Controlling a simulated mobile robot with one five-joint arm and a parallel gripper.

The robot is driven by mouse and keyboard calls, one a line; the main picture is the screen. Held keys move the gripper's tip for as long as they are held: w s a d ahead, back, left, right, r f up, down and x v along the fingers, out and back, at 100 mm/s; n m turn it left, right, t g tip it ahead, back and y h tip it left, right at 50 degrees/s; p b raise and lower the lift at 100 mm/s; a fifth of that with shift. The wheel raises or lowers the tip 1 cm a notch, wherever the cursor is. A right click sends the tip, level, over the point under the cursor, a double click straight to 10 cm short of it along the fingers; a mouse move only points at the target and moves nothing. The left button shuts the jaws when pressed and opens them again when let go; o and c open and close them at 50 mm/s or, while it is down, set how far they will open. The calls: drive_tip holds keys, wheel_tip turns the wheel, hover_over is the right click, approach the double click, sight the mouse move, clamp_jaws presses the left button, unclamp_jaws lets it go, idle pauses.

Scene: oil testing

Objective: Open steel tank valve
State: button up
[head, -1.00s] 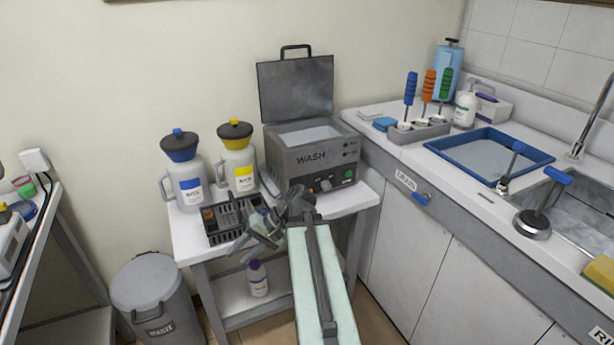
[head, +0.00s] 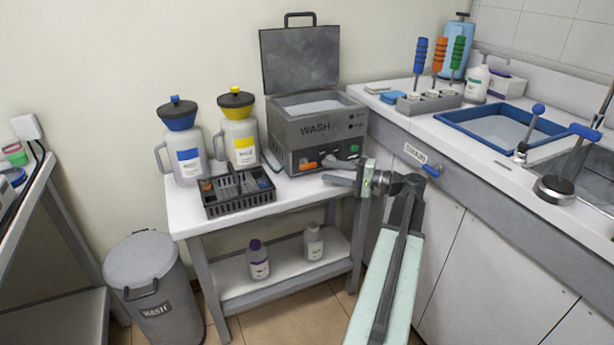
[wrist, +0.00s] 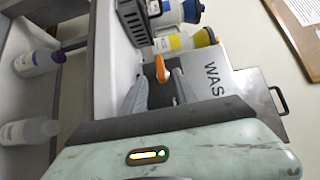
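The steel wash tank (head: 318,130) stands on the white table with its lid up. An orange lever (head: 307,165), which looks like its valve, sits low on the tank's front; the wrist view shows it too (wrist: 161,68). My gripper (head: 336,170) is in front of the tank, right of the orange lever. My fingers hide part of the tank's lower front.
A black basket (head: 239,193) and two jugs with blue (head: 186,155) and yellow (head: 241,145) labels stand left of the tank. Bottles stand on the lower shelf. The sink counter with a blue drain handle (head: 431,169) is at right; a bin (head: 150,285) is at left.

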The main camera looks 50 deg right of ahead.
sight(312, 167)
drive_tip(key=x, duration=0.7)
drive_tip(key=shift+w, duration=0.25)
drive_tip(key=shift+c, duration=0.3)
